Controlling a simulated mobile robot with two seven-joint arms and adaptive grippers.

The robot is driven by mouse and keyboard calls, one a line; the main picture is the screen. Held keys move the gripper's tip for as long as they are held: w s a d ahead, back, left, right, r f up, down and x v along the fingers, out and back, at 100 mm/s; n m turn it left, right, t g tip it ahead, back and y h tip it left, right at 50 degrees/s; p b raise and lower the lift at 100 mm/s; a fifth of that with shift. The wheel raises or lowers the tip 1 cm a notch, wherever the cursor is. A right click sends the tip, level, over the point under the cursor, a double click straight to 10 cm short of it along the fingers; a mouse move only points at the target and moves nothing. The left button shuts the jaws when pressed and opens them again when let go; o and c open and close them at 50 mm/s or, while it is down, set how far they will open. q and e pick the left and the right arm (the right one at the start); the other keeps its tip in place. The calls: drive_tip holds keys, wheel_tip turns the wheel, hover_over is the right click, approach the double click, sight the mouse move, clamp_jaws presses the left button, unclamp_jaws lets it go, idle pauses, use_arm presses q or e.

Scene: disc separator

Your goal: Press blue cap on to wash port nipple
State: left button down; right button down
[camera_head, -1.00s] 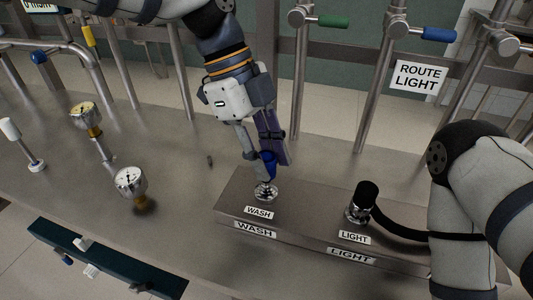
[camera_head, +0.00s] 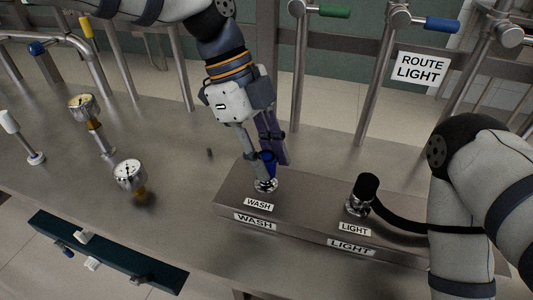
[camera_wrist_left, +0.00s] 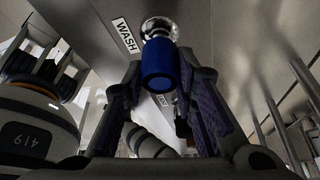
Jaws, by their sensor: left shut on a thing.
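The blue cap (camera_head: 268,160) is held in my left gripper (camera_head: 266,152), which is shut on it. The cap sits directly above the metal wash port nipple (camera_head: 265,185) and appears to meet its top; I cannot tell how far it is seated. In the left wrist view the blue cap (camera_wrist_left: 158,65) lies between the fingers (camera_wrist_left: 160,80), in line with the shiny nipple (camera_wrist_left: 159,28) beside the WASH label. My right arm comes in at the right of the head view, but its gripper is out of sight.
The port block (camera_head: 300,213) also carries the light port with a black plug (camera_head: 367,187) and its black cable. Two pressure gauges (camera_head: 130,175) stand on the bench to the left. Vertical pipes with green and blue handles (camera_head: 442,25) rise behind.

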use_arm(q)
drive_tip(key=shift+f, duration=0.1)
drive_tip(key=shift+f, duration=0.65)
drive_tip(key=c, duration=1.2)
unclamp_jaws()
